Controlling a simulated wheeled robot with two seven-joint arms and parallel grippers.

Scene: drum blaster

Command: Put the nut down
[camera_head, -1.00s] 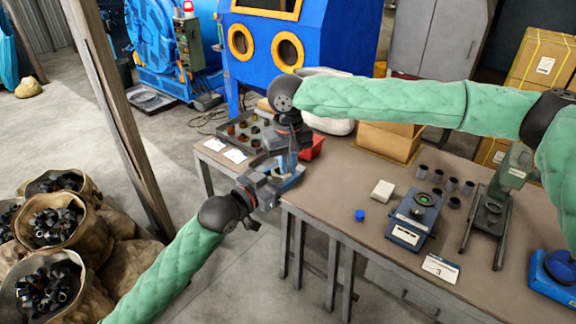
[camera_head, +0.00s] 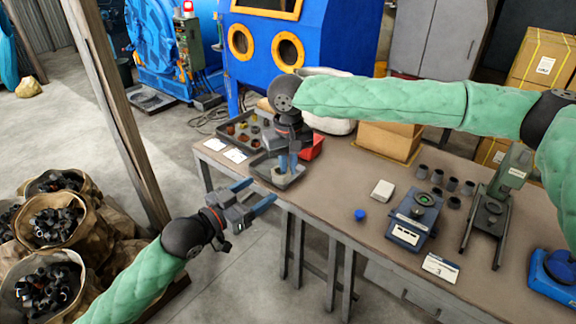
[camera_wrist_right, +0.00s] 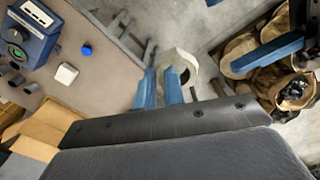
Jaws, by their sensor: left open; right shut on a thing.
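My left gripper (camera_head: 256,194) is open and empty, off the table's front edge, apart from the nut.
A dark tray with small parts (camera_head: 243,127), papers (camera_head: 215,145) and a red bin (camera_head: 312,146) lie around the right gripper. A white block (camera_head: 382,190), blue cap (camera_head: 360,215) and blue scale (camera_head: 414,218) stand to the right. Sacks (camera_head: 60,222) stand on the floor at left.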

